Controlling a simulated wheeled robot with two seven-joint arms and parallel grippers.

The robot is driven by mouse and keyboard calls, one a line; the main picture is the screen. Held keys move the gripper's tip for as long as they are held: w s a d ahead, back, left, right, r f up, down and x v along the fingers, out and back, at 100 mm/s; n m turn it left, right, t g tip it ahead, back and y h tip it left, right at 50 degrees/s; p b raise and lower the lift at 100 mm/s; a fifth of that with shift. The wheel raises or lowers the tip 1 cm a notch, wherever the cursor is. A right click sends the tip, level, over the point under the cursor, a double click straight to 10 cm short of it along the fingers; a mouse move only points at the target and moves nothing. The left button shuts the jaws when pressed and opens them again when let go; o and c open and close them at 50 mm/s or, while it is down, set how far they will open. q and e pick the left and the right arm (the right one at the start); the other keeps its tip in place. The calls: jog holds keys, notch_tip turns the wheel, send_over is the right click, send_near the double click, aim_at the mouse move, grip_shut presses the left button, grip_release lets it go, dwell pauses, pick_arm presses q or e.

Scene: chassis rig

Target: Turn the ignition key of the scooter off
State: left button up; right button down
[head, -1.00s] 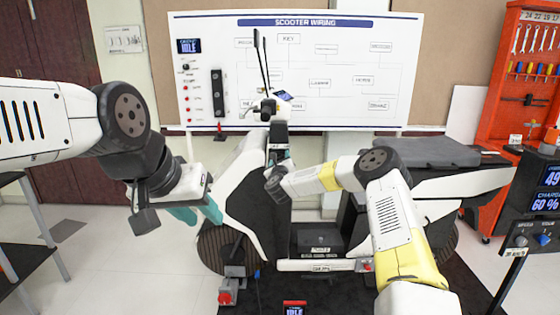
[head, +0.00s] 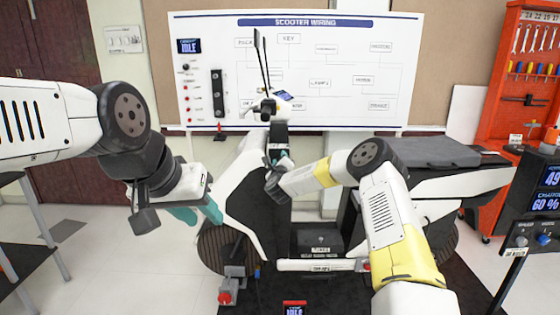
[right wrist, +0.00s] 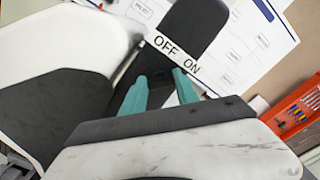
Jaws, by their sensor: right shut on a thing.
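The scooter (head: 240,190) stands ahead, its steering column rising in the middle of the head view. My right gripper (head: 278,160) reaches up to the column, below the handlebar (head: 268,108). In the right wrist view, its teal fingers (right wrist: 160,90) are at the dark panel just below the white OFF/ON label (right wrist: 177,53). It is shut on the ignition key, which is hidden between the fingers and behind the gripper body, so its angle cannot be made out. My left gripper (head: 197,214) is left of the scooter, its teal fingers apart and empty.
A scooter wiring board (head: 330,60) stands behind the scooter. An orange tool cabinet (head: 505,90) and a charger display (head: 546,190) are at the right. A small display (head: 294,308) stands on the floor mat in front. Free floor lies at the left.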

jog(key=shift+a+f+n, duration=0.1)
jog(key=shift+n, duration=1.85)
jog(key=shift+f+n, duration=0.1)
jog(key=shift+n, duration=2.15)
jog(key=c, duration=0.9)
grip_release()
jog(key=shift+s, duration=0.1)
jog(key=s, duration=0.7)
jog(key=shift+s, duration=0.35)
